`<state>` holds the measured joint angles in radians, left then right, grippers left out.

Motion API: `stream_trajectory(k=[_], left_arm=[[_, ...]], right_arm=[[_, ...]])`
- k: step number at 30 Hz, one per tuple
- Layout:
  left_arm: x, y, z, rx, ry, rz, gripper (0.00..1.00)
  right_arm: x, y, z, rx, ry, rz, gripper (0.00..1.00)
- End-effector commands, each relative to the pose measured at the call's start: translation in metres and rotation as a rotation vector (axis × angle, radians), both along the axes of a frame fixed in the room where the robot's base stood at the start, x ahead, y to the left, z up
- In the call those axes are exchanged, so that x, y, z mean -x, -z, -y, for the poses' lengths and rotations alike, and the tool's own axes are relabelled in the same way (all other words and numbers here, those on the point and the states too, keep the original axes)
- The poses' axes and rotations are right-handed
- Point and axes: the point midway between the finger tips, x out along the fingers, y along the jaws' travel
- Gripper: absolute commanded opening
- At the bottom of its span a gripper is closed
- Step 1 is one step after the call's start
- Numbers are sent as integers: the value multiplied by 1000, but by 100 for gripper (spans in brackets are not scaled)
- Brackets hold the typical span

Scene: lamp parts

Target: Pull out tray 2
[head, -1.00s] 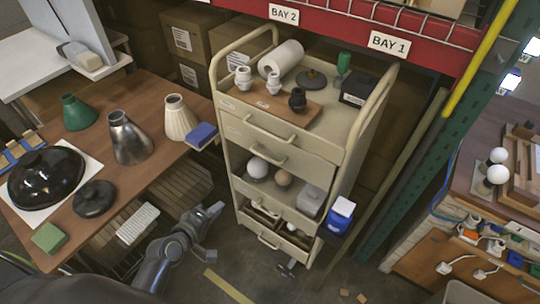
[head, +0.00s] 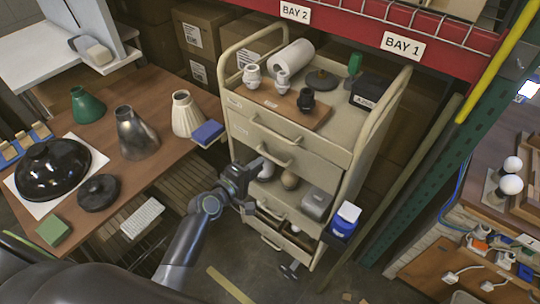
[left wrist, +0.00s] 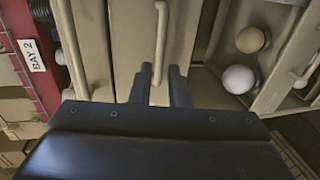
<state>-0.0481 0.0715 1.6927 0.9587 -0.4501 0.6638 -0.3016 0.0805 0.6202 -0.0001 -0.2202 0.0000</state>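The beige cart (head: 363,133) has two closed upper trays, one above the other, each with a bar handle. Their labels are too small to read. The lower one, which I take as tray 2 (head: 309,169), has its handle (head: 273,156) in front; this handle also shows in the left wrist view (left wrist: 161,40). My left gripper (head: 250,170) is close to this tray's front. In the left wrist view its two fingers (left wrist: 160,82) are apart, with the handle in line with the gap. I cannot tell whether they touch it. My right gripper is not in view.
A blue-and-white container (head: 345,219) hangs at the cart's right side. A wooden table (head: 150,92) with lamp shades stands to the left.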

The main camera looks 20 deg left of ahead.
Motion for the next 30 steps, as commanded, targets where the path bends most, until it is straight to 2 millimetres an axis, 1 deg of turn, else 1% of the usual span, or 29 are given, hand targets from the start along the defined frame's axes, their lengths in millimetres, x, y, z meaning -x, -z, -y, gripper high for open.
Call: stream_trajectory(k=[1, 6, 12, 18, 25, 26, 29, 30], left_arm=[[-10, 1, 4, 0, 2, 0, 16], [-36, 7, 14, 1, 1, 1, 16], [-56, 12, 20, -1, 0, 1, 16], [-62, 14, 23, -1, 0, 0, 16], [-62, 14, 23, -1, 0, 0, 16], [-62, 14, 23, -1, 0, 0, 13], [-62, 14, 23, -1, 0, 0, 0], [-62, 14, 23, -1, 0, 0, 0]], right_arm=[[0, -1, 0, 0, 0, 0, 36], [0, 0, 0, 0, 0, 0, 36], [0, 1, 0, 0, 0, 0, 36], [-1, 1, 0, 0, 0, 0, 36], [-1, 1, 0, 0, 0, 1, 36], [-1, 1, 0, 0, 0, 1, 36], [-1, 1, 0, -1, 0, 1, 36], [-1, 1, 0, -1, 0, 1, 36]])
